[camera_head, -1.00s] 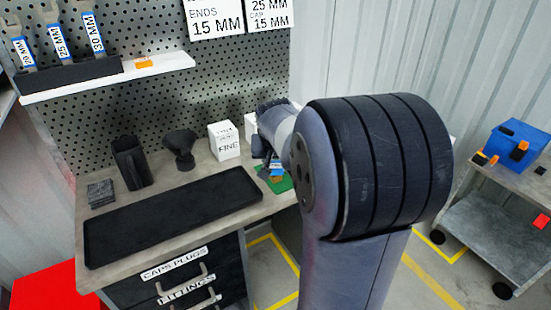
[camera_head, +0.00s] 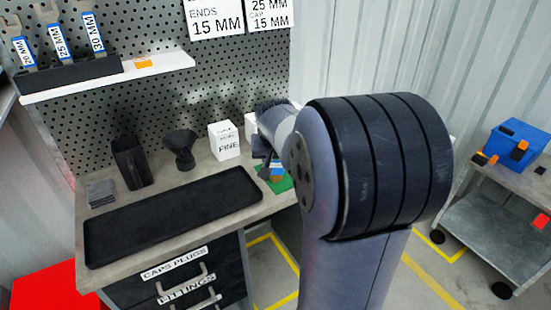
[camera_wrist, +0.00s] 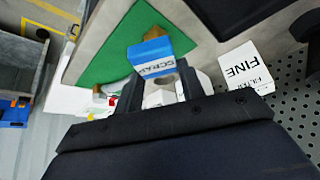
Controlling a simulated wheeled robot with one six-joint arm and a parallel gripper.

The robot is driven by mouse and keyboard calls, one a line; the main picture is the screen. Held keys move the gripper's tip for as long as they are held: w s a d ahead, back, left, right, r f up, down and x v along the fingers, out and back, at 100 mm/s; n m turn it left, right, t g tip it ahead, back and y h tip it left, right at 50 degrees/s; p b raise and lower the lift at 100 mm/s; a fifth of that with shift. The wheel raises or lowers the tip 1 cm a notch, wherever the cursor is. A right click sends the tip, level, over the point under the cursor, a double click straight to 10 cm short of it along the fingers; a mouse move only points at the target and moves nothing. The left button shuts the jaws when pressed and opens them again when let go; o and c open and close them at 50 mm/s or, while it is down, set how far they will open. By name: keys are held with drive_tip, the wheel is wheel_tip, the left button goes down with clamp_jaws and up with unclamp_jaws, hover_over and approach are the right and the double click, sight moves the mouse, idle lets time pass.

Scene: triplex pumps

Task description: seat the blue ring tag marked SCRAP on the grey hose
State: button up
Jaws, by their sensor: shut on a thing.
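The blue tag marked SCRAP (camera_wrist: 152,57) is between the fingertips of my gripper (camera_wrist: 158,80) in the wrist view. My gripper is shut on it, with the lettering facing the camera. The tag shows as a small blue patch (camera_head: 277,169) above the bench's right end in the head view, where my arm hides most of the gripper. A pale rounded part lies between the fingers behind the tag; I cannot tell what it is. I cannot make out the grey hose in either view.
A green mat (camera_wrist: 112,48) lies beneath the gripper, with a brass-coloured piece (camera_wrist: 181,40) beside the tag. A white box marked FINE (camera_head: 225,141), a black funnel-like thing (camera_head: 180,148) and a long black tray (camera_head: 170,215) stand on the bench. A pegboard (camera_head: 150,105) rises behind.

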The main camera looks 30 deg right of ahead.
sight(276, 166)
drive_tip(key=shift+f+b, duration=1.8)
drive_tip(key=shift+f, duration=0.5)
drive_tip(key=o, duration=1.1)
drive_tip(key=p+v, duration=0.1)
drive_tip(key=v, duration=1)
drive_tip(key=shift+f, duration=0.1)
drive_tip(key=b+x, duration=0.1)
drive_tip(key=x, duration=0.9)
drive_tip(key=shift+w+f, duration=0.1)
drive_tip(key=shift+f, duration=0.05)
drive_tip(key=shift+w+d, duration=0.1)
drive_tip(key=shift+w, duration=0.05)
drive_tip(key=shift+r+p, duration=0.4)
drive_tip(key=shift+p, duration=0.1)
